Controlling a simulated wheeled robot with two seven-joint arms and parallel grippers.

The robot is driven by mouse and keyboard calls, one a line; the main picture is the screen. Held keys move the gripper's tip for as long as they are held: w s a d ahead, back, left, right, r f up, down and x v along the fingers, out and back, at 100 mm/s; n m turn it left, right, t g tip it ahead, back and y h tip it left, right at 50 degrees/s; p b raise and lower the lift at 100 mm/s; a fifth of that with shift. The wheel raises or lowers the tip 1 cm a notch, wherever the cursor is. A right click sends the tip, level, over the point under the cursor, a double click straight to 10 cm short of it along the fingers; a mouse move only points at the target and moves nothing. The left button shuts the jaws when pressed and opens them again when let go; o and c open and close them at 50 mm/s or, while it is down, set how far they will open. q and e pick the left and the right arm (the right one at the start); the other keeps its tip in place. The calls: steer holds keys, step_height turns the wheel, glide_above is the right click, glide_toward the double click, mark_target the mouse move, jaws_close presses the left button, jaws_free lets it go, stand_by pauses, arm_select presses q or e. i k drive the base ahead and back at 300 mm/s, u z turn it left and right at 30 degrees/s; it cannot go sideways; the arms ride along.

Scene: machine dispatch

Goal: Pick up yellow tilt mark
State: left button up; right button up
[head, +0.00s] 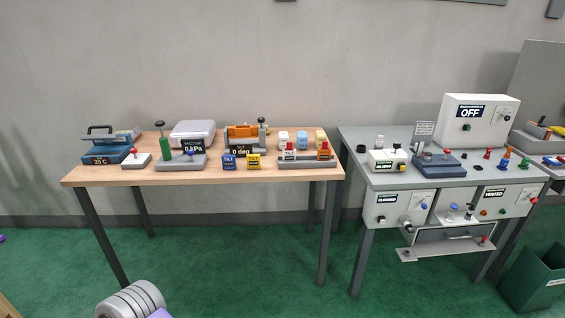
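A small yellow block with a dark label (253,161), which looks like the yellow tilt mark, stands near the front edge of the wooden table (215,177). A similar blue block labelled TILT (229,162) stands just left of it, with a small gap. Behind them is a device with an orange part and a "0 deg" display (241,138). Neither of my grippers is in the head view.
A grey rack with labelled blocks (306,163) stands right of the yellow block. A green post on a grey base (166,150) stands to the left. A grey machine table (352,150) is at right, with a green bin (532,282) on the floor. Green floor before the wooden table is mostly clear.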

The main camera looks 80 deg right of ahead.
mark_target(253, 160)
steer(key=z, duration=2.35)
